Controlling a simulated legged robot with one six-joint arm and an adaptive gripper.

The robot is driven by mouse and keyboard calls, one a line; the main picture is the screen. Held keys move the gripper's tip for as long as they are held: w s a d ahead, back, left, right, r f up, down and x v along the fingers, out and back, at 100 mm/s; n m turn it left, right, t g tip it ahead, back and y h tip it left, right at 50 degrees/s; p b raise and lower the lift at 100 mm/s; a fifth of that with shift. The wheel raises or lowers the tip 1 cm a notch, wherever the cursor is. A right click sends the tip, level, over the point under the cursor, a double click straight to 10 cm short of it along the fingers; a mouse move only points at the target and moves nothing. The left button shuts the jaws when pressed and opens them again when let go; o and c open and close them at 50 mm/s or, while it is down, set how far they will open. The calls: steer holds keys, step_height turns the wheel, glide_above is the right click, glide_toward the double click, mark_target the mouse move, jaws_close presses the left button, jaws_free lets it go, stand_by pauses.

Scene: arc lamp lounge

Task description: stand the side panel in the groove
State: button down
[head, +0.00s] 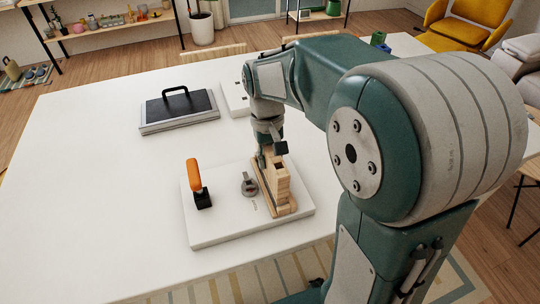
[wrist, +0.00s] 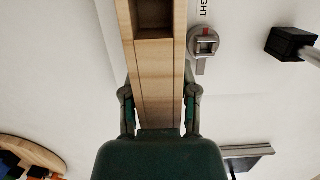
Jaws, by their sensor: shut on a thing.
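My gripper (head: 270,158) is shut on the panel from above. In the wrist view, the panel (wrist: 153,55) runs up the middle, with my fingers (wrist: 158,108) on either side of it. The groove is hidden under the panel, so I cannot tell whether its lower edge is seated.
A grey metal fitting (head: 249,185) sits just left of the panel. An orange-handled toggle clamp (head: 195,178) stands at the board's left. A dark case with a handle (head: 180,110) and a white block (head: 236,98) lie behind. The table's left side is clear.

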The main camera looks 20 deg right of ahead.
steer(key=shift+f, duration=1.5)
steer(key=shift+c, duration=1.4)
jaws_free()
steer(key=r, duration=0.4)
steer(key=w+r, duration=0.1)
steer(key=r, duration=0.2)
steer(key=w+r, duration=0.1)
steer(key=r, duration=0.3)
steer(key=shift+w+r, duration=0.2)
steer(key=shift+r, duration=0.1)
steer(key=s+t, duration=0.1)
steer(key=s, duration=0.2)
steer(key=s+r+t, duration=0.1)
steer(key=s, duration=0.2)
steer(key=s+t, duration=0.2)
steer(key=s, duration=0.1)
steer(key=shift+s+r, duration=0.3)
steer(key=shift+r, duration=0.1)
steer(key=s+f+t, duration=0.2)
steer(key=s+t, duration=0.1)
steer(key=s, duration=0.3)
steer(key=shift+s+f+t, duration=0.2)
steer(key=shift+s+t, duration=0.2)
